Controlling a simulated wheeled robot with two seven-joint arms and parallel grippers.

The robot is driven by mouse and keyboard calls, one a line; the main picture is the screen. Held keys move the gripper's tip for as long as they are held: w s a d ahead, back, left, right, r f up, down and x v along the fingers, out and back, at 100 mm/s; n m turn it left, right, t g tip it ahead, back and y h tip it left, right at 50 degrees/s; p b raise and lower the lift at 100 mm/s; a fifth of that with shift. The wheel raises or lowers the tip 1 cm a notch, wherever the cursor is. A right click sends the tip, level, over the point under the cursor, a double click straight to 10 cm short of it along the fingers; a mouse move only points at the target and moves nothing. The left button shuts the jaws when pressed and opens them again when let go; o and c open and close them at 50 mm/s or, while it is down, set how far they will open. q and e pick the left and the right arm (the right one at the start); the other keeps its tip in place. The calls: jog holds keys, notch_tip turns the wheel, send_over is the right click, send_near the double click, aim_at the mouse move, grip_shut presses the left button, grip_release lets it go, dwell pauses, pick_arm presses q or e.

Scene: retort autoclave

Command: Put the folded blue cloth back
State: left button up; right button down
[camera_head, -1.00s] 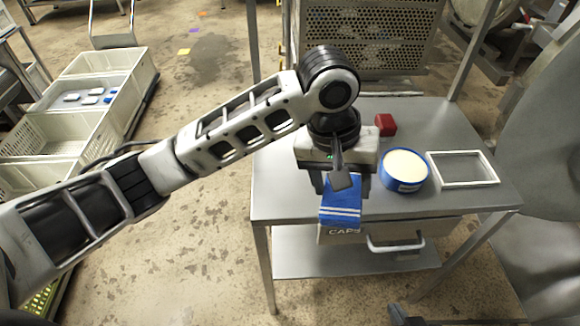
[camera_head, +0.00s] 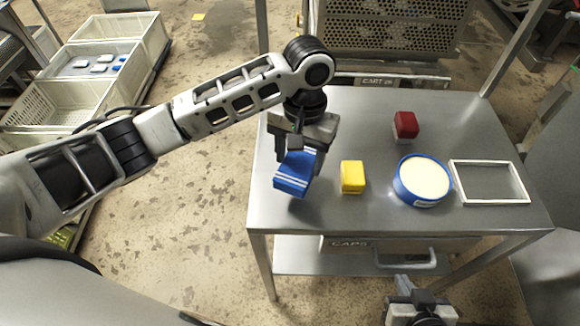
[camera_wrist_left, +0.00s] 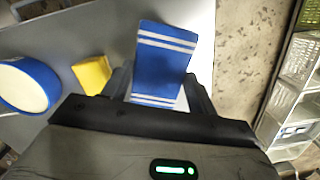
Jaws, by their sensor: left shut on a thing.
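The folded blue cloth (camera_head: 293,176) has white stripes. My left gripper (camera_head: 301,152) is shut on it and holds it over the left part of the grey metal table (camera_head: 375,213). In the left wrist view the cloth (camera_wrist_left: 165,52) hangs between the two fingers, tilted slightly. I cannot tell whether its lower end touches the tabletop. My right gripper (camera_head: 421,309) is low at the bottom edge of the head view, in front of the table; its fingers do not show clearly.
A yellow folded block (camera_head: 352,178) lies just right of the cloth. Further right are a red-and-white block (camera_head: 405,126), a blue-rimmed round tub (camera_head: 421,181) and a white rectangular frame (camera_head: 490,183). A CAPS drawer (camera_head: 350,245) is below. Pale crates (camera_head: 60,103) stand left.

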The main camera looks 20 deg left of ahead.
aim_at(290, 170)
pick_arm(q)
jog(key=shift+w+a+f, duration=0.1)
jog(key=shift+a+f, duration=0.45)
jog(key=shift+f, duration=0.15)
jog(key=f, duration=0.4)
jog(key=shift+a, duration=0.4)
jog(key=o, duration=0.9)
jog(key=r, duration=0.4)
jog(key=w+r, duration=0.1)
jog(key=r, duration=0.7)
jog(key=shift+w, duration=0.25)
jog(key=shift+d, duration=0.1)
